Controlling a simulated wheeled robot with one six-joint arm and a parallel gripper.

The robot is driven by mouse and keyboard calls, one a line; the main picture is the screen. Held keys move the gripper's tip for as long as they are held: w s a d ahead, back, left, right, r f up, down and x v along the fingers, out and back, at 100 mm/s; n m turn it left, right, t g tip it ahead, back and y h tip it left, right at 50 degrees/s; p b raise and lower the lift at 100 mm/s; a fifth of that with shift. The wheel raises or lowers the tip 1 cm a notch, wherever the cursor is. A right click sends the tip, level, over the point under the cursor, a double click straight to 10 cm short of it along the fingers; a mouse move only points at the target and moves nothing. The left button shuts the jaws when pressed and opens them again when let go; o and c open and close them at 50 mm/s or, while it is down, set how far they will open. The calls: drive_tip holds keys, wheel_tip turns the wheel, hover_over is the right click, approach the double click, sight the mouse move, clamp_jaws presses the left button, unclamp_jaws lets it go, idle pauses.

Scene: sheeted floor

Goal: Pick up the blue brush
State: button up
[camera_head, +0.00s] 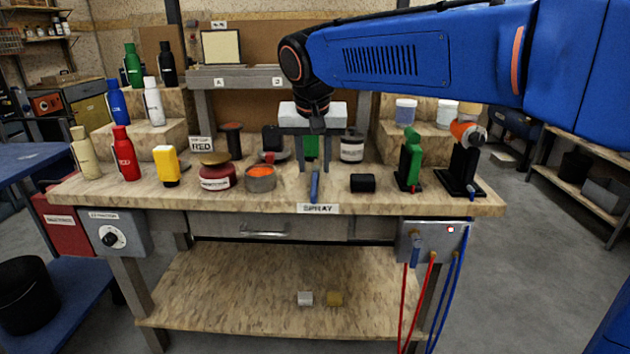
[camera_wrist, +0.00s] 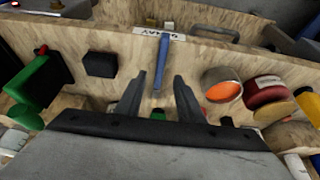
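The blue brush (camera_head: 314,186) is a slim blue stick near the front edge of the workbench, just behind the "SPRAY" label. It also shows in the wrist view (camera_wrist: 162,60), lying beyond my fingertips and roughly in line with the gap between them. My gripper (camera_head: 304,168) hangs pointing down over the middle of the bench, behind the brush in the head view. In the wrist view my gripper (camera_wrist: 157,80) has its two dark fingers spread apart with nothing held between them. I cannot tell its exact height above the bench top.
An orange-filled tin (camera_head: 261,180) and a dark red jar (camera_head: 217,178) stand left of the brush. Bare bench top surrounds the brush.

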sight(315, 182)
drive_tip(key=shift+x, duration=3.15)
drive_tip(key=shift+s, duration=0.1)
drive_tip(key=shift+c, duration=0.3)
clamp_jaws()
